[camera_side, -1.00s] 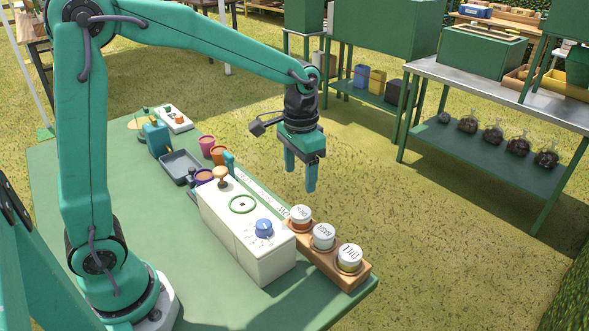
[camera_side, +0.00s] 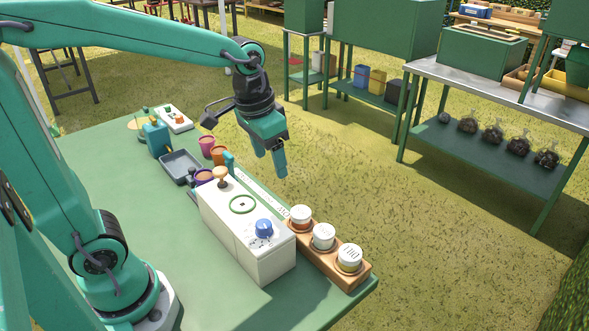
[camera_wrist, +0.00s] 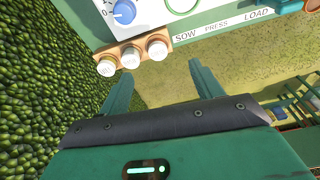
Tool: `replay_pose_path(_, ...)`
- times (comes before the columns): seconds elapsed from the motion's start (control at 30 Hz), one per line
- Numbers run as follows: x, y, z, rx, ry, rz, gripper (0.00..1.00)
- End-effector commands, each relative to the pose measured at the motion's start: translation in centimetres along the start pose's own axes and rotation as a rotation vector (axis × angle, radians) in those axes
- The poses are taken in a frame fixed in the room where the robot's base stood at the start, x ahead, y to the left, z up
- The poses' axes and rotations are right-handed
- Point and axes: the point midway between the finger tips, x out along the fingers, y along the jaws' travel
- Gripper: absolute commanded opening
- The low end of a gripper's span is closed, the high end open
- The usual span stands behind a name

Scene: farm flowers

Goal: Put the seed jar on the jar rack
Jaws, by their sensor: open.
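A wooden jar rack (camera_side: 326,267) stands at the table's right end. Three jars with white lids sit upright in it: a near jar (camera_side: 349,257), a middle jar (camera_side: 323,236) and a far jar (camera_side: 300,216). Their lids carry lettering too small to read, so I cannot tell which one is the seed jar. In the wrist view the three lids (camera_wrist: 131,57) show at the upper left, beyond my fingers. My gripper (camera_side: 271,164) is open and empty, raised above the far side of the table, up and left of the rack and apart from the jars. Both fingers (camera_wrist: 160,76) show with nothing between them.
A white machine with a blue knob (camera_side: 264,228), a green ring (camera_side: 242,204) and a wooden-topped handle (camera_side: 221,175) stands beside the rack. A dark tray (camera_side: 180,166), small pots (camera_side: 206,144) and a teal container (camera_side: 157,138) lie farther left. Grass lies beyond the table.

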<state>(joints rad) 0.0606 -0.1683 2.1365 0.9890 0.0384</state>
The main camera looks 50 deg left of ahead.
Motion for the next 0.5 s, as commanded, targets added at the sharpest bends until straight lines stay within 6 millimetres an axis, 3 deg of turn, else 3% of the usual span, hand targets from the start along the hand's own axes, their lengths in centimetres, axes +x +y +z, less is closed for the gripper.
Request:
replay_pose_path(0.2, -2.4, -0.5, 3.4, -0.032, 0.102, -0.008, 0.65)
replay_pose_path(0.5, -4.0, -0.8, 7.8, -0.072, 0.229, -0.019, 0.65)
